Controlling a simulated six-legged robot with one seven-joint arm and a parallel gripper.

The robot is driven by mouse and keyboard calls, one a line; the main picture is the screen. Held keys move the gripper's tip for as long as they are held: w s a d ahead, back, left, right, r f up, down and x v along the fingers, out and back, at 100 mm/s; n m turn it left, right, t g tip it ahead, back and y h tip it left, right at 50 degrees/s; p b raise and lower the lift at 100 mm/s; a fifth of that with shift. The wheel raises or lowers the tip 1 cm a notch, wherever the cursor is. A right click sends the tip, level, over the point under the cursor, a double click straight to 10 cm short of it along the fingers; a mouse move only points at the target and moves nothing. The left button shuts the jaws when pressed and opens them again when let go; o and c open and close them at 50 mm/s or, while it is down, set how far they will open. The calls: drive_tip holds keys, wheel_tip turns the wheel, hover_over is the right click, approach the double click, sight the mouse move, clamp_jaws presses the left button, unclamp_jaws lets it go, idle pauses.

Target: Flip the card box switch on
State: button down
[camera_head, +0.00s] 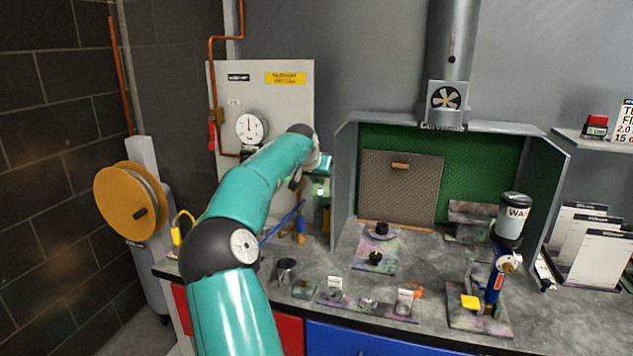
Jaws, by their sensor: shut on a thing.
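A small greenish box with a bright light spot (320,187) is on the outer left side of the spray booth; it appears to be the card box. My teal arm reaches over the bench to it from the front. My gripper (316,178) is at this box, shut on a small part there that looks like its switch. The fingertips and the switch are largely hidden behind my wrist, so I cannot tell the switch position.
The booth (347,185) stands right of my gripper, its left wall close by. A panel with a gauge (250,128) is behind my arm. Jars and small fittings lie on the bench (330,275). A blue airbrush-like tool (497,275) and a hose reel (125,202) flank the area.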

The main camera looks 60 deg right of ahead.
drive_tip(key=shift+d+r+y, duration=0.2)
drive_tip(key=shift+r+y, duration=0.1)
drive_tip(key=shift+y, duration=0.5)
drive_tip(key=c, duration=1.4)
unclamp_jaws()
drive_tip(key=shift+c, duration=0.2)
drive_tip(key=v, duration=1.3)
drive_tip(key=shift+a+r, duration=0.15)
drive_tip(key=shift+r, duration=0.25)
drive_tip(key=shift+w+a, duration=0.1)
drive_tip(key=shift+w, duration=0.1)
